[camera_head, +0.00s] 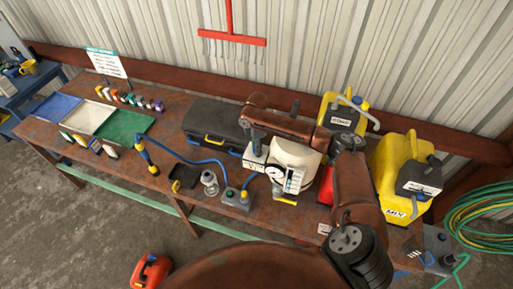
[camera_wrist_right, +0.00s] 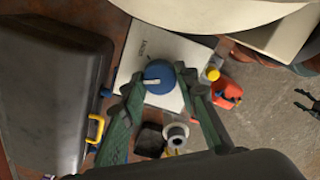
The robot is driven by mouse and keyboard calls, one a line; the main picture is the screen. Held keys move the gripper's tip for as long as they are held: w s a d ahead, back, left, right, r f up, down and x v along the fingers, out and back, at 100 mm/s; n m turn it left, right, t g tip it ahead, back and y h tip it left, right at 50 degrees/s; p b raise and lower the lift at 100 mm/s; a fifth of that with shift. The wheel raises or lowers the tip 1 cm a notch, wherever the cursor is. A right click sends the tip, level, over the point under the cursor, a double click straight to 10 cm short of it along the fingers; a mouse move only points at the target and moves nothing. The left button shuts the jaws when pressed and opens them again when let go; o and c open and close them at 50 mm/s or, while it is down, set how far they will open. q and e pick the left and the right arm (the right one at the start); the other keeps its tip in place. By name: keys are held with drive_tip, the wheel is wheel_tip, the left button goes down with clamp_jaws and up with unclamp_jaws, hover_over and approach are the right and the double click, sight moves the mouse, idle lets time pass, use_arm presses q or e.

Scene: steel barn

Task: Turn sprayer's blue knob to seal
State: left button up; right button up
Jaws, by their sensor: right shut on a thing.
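The sprayer's blue knob (camera_wrist_right: 157,71) sits on a white panel (camera_wrist_right: 178,52) in the right wrist view. A white pointer bar crosses the knob's face, and small dark lettering shows on the panel above it. My right gripper (camera_wrist_right: 158,84) has one finger on each side of the knob and is shut on it. In the head view my right gripper (camera_head: 254,140) reaches down to the white box (camera_head: 253,160) beside the cream sprayer tank (camera_head: 296,158); the knob is hidden there by the gripper. My left gripper is not in view.
A round gauge (camera_head: 274,173) stands right of the box. A dark case (camera_head: 208,125) lies close on the left. Yellow jugs (camera_head: 394,160) stand at the right. A blue hose (camera_head: 190,160) and small jars lie in front. A red can (camera_head: 151,270) is on the floor.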

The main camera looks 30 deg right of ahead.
drive_tip(key=shift+r+n, duration=0.1)
drive_tip(key=shift+n, duration=0.9)
drive_tip(key=o, duration=1.1)
drive_tip(key=shift+o, duration=0.2)
wheel_tip(320, 180, up, 12)
